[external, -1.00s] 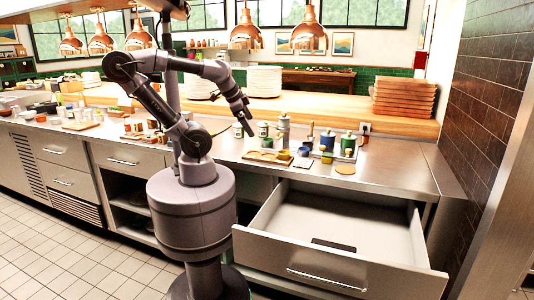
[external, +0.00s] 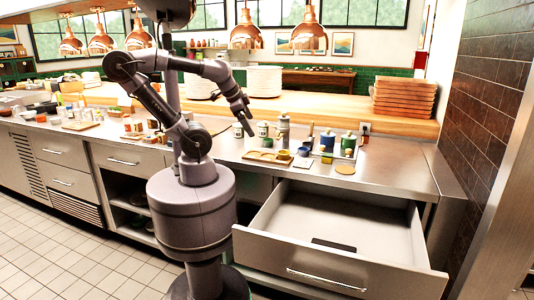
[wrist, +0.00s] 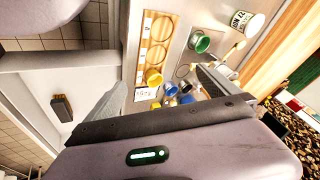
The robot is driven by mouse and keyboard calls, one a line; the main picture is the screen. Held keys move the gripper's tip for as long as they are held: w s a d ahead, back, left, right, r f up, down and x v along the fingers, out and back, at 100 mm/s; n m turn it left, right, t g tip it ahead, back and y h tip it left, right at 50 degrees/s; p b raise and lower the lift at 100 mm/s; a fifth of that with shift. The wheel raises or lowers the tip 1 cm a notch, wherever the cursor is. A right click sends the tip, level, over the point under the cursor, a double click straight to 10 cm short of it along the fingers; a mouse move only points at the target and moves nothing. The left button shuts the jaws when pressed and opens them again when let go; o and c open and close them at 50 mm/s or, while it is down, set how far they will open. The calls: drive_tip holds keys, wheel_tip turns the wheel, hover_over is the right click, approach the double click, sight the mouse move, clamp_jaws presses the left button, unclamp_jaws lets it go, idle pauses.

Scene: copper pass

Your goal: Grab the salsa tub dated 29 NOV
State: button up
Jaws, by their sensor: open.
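My gripper (external: 249,129) hangs over the counter, near the white tubs at the back in the external view. In the wrist view my gripper (wrist: 158,92) has its two fingers spread wide with nothing held between them. A white tub with dark lettering (wrist: 243,20) stands at the top right of the wrist view, beyond the right finger. Its lettering is too small to read as a date. In the external view a white labelled tub (external: 262,129) stands right of my gripper, and another white tub (external: 238,130) is beside it. I cannot tell which is dated 29 NOV.
A green container (wrist: 200,42), a yellow cup (wrist: 153,77) and a wooden tray with round recesses (wrist: 158,30) lie on the counter. Blue and green canisters (external: 348,144) stand to the right. An open drawer (external: 340,225) juts out in front, holding a dark item (external: 333,245).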

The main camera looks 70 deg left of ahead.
drive_tip(key=c, duration=0.4)
